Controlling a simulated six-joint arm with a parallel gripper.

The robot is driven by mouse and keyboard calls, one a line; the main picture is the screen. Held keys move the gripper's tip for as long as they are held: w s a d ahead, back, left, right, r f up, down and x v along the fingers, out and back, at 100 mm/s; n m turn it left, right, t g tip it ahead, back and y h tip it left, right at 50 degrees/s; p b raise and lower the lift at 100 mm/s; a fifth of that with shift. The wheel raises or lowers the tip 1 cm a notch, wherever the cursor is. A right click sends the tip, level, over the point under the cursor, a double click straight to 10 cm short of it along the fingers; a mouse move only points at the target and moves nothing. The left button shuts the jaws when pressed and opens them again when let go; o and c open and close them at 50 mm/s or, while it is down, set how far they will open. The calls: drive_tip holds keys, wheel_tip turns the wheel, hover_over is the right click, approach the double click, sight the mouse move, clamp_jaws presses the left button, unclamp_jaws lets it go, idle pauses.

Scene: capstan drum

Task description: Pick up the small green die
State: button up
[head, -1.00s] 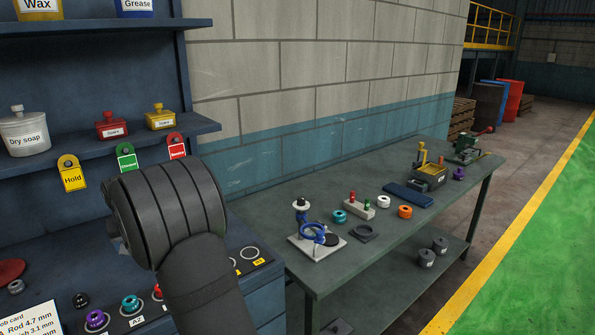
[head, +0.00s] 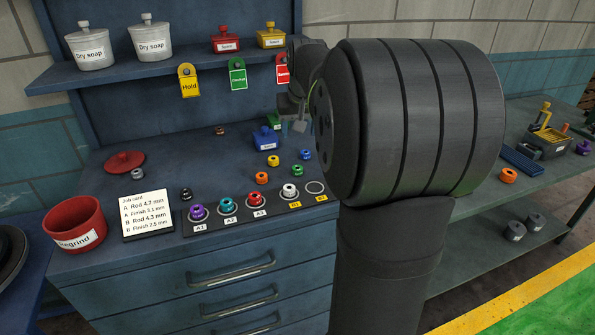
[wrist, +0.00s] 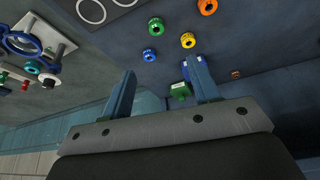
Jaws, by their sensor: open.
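The small green die (head: 297,169) sits on the blue bench top, just in front of a blue die (head: 305,154) and behind the white die in the rack. In the wrist view the green die (wrist: 149,55) lies a little beyond my open fingertips, between their lines. My gripper (head: 292,128) is open and empty above the back of the bench, partly hidden by my own arm; its two fingers show in the wrist view (wrist: 160,72).
Yellow (head: 273,160) and orange (head: 261,178) dies stand left of the green one. The labelled rack (head: 240,222) lies in front. A shelf (head: 165,72) with hanging tags is above.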

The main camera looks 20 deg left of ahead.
hover_over(297, 168)
drive_tip(key=s+d, duration=0.1)
drive_tip(key=s, duration=0.1)
drive_tip(key=f, duration=1.1)
drive_tip(key=shift+d, duration=0.2)
drive_tip(key=shift+x, duration=2.65)
drive_tip(key=shift+d, duration=0.1)
drive_tip(key=c, duration=1.2)
